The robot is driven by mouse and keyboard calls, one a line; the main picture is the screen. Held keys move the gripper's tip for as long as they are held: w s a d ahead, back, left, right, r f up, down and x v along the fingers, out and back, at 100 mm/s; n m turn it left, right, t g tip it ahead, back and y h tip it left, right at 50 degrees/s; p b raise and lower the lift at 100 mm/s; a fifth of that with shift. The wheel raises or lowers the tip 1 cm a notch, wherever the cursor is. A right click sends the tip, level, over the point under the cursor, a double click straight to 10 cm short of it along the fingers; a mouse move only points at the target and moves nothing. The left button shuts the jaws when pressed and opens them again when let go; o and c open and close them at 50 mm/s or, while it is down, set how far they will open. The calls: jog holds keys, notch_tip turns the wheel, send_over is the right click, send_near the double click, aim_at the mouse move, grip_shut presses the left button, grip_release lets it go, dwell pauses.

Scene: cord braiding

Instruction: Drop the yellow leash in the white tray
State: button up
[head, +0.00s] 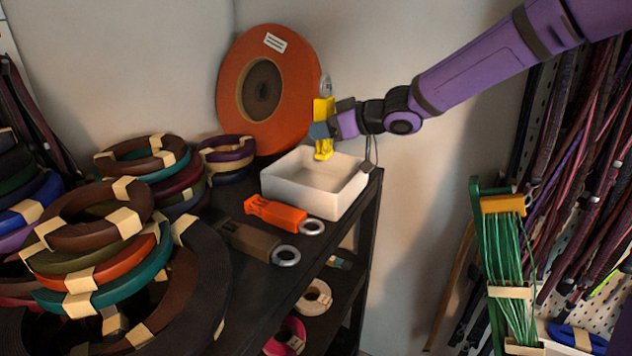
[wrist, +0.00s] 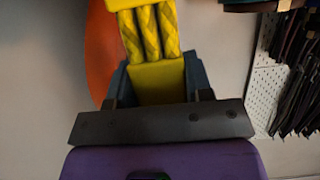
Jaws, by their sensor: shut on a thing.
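The yellow leash (head: 323,108) is a short bundle with a metal ring at its top end. My gripper (head: 322,131) is shut on it and holds it upright above the white tray (head: 352,191), near the tray's back side. In the wrist view the yellow leash (wrist: 152,38) shows braided strands rising from between the fingers of my gripper (wrist: 157,85). The white tray stands on the dark shelf top near its right edge. The part of its floor that I can see is empty.
An orange leash (head: 275,214) and a brown leash (head: 256,240) with metal rings lie in front of the tray. A large orange spool (head: 240,125) leans on the wall behind. Coil stacks (head: 100,240) crowd the left. Green cords (head: 508,265) hang at right.

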aim_at(325, 160)
jog(key=shift+f, duration=4.1)
jog(key=o, duration=1.1)
jog(key=shift+c, duration=0.2)
jog(key=v, duration=1.1)
jog(key=shift+a, duration=0.1)
